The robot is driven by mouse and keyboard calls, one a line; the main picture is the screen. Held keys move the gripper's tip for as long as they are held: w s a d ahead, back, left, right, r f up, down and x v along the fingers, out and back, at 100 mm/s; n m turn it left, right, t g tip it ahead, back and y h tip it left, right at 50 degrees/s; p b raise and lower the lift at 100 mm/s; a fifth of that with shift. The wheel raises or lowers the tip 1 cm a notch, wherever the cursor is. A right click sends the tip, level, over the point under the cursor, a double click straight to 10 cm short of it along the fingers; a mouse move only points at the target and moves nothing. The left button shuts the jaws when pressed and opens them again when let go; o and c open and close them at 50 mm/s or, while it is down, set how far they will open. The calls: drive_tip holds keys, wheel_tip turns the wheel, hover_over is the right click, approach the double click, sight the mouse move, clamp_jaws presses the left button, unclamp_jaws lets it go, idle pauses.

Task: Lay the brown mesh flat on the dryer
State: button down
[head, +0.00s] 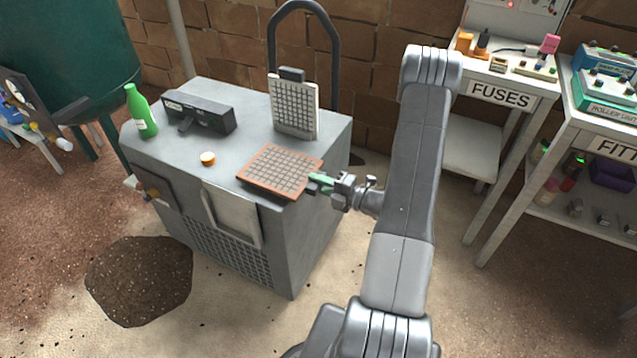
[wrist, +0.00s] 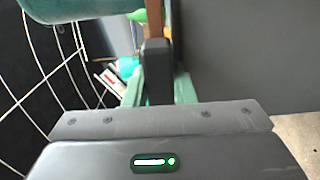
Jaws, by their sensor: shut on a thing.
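The brown mesh (head: 280,170) is a square grid in a brown frame, held about level over the right front part of the grey cabinet's top, which I take for the dryer (head: 235,105). Its near corner reaches the top's front edge. I cannot tell if it touches the top or hovers just above. My gripper (head: 320,183) is shut on the mesh's right side, with green fingers. In the wrist view, the brown mesh (wrist: 153,20) shows edge-on as a narrow strip above a dark tab, between the green fingers (wrist: 158,88). Most of its face is hidden there.
A pale mesh (head: 293,108) stands upright behind the brown one. A black box (head: 200,112), a green bottle (head: 140,112) and an orange cap (head: 208,158) are on the top to the left. A FUSES table (head: 500,90) stands at the right.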

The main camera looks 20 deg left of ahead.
drive_tip(key=shift+f+b, duration=0.55)
drive_tip(key=shift+f, duration=0.35)
drive_tip(key=c, duration=1.1)
unclamp_jaws()
drive_tip(key=shift+d, duration=0.1)
drive_tip(key=d, duration=0.9)
drive_tip(key=s+d, duration=0.1)
drive_tip(key=d, duration=0.3)
drive_tip(key=shift+d, duration=0.35)
drive_tip(key=shift+a, duration=0.15)
drive_tip(key=a, duration=0.9)
drive_tip(key=w+a, duration=0.1)
drive_tip(key=a, duration=0.3)
drive_tip(key=shift+a, duration=0.2)
drive_tip(key=shift+a+r, duration=0.1)
drive_tip(key=shift+r, duration=0.2)
